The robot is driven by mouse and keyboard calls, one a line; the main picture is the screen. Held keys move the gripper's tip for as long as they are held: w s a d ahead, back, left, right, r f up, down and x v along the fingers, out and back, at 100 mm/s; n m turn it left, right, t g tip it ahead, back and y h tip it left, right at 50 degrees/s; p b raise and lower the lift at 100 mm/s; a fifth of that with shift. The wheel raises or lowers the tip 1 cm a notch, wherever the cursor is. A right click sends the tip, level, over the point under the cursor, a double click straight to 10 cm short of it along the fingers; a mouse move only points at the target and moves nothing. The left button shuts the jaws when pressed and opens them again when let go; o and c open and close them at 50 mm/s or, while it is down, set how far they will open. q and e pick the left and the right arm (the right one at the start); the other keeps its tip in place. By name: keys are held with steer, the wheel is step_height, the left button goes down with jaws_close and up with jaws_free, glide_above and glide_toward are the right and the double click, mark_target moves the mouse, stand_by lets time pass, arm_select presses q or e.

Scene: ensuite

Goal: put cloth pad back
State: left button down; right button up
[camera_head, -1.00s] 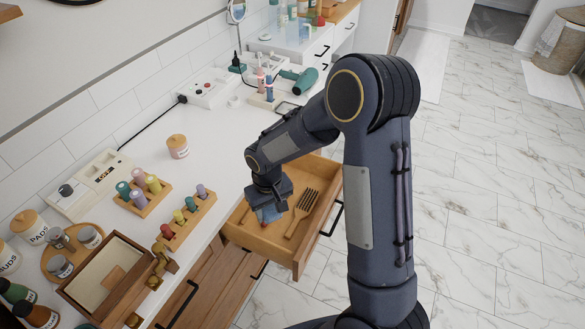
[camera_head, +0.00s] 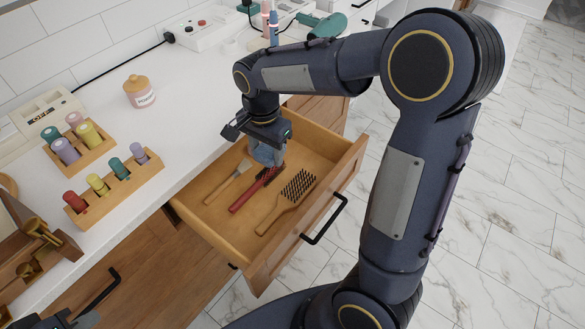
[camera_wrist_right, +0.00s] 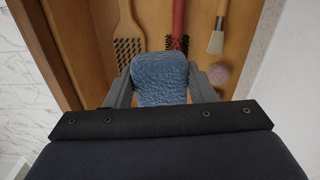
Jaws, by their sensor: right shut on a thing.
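The blue cloth pad (camera_wrist_right: 160,80) is between the fingers of my right gripper (camera_wrist_right: 161,88) in the right wrist view. In the head view the pad (camera_head: 266,154) hangs below the right gripper (camera_head: 264,143), over the open wooden drawer (camera_head: 225,225). I cannot tell whether the pad touches anything in the drawer. My left gripper (camera_head: 62,319) shows only partly at the bottom left corner of the head view, and its jaw state is unclear.
The drawer holds a wide wooden brush (camera_head: 290,200), a red brush (camera_head: 250,192) and a light-handled brush (camera_head: 228,183). A pinkish round item (camera_wrist_right: 219,74) lies by them. The white counter (camera_head: 195,110) carries wooden racks of bottles (camera_head: 115,187) and a lidded jar (camera_head: 139,92).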

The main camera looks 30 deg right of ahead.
steer(key=shift+d+f+m, duration=0.1)
steer(key=shift+f+m, duration=0.2)
steer(key=shift+f, duration=0.05)
steer(key=shift+d, duration=0.25)
steer(key=w+d+f, duration=0.1)
steer(key=d, duration=0.1)
steer(key=w+d+f, duration=0.1)
steer(key=w+d, duration=0.1)
steer(key=w+d+f, duration=0.1)
steer(key=d, duration=0.1)
steer(key=shift+w+f+b, duration=0.25)
steer(key=shift+w+b, duration=0.05)
steer(key=shift+w, duration=0.1)
glide_above(291, 155)
steer(key=a, duration=0.1)
steer(key=f, duration=0.4)
steer(key=shift+s+f, duration=0.35)
steer(key=shift+f, duration=0.05)
steer(key=shift+w+d+f, duration=0.2)
steer(key=shift+d+f, duration=0.05)
steer(key=shift+f, duration=0.15)
steer(key=shift+w+d+f+b, duration=0.1)
steer(key=shift+f+b, duration=0.15)
steer(key=shift+f, duration=0.7)
steer(key=shift+w+d+f+b, duration=0.1)
steer(key=shift+f+b, duration=0.1)
steer(key=shift+f, duration=0.7)
arm_select(q)
step_height(291, 155, down, 2)
steer(key=shift+f, duration=0.25)
